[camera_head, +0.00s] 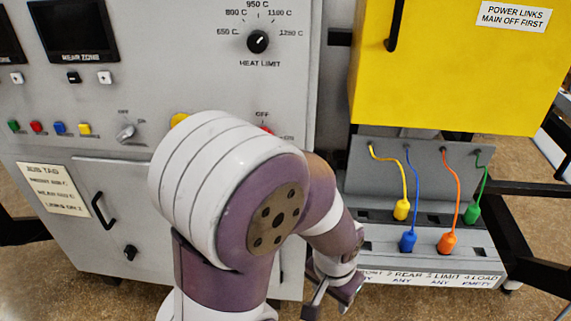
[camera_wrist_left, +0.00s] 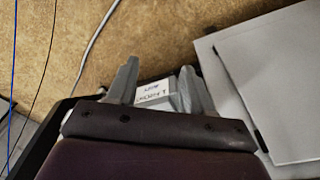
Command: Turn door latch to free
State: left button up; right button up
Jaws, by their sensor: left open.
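A small black latch knob (camera_head: 130,252) sits on the lower grey cabinet door (camera_head: 150,205), at the left in the head view. A black bar handle (camera_head: 103,211) is above and left of it. The door looks shut. My left gripper (camera_head: 335,295) is at the lower middle, well to the right of the latch and apart from it, partly hidden by my own arm. In the left wrist view my left gripper (camera_wrist_left: 160,82) has its two fingers spread, with a small white label (camera_wrist_left: 153,92) seen between them. My right gripper is not in view.
A panel with a heat limit dial (camera_head: 258,41), switches and coloured buttons is above the door. A yellow box (camera_head: 455,65) overhangs a link tray (camera_head: 420,240) with coloured plugs and cables at the right. A grey panel (camera_wrist_left: 275,80) and a floor cable show in the wrist view.

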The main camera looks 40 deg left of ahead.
aim_at(130, 252)
jog(key=u, duration=2.75)
jog(key=i+l+z, duration=0.15)
jog(key=i+z, duration=0.2)
jog(key=i, duration=0.55)
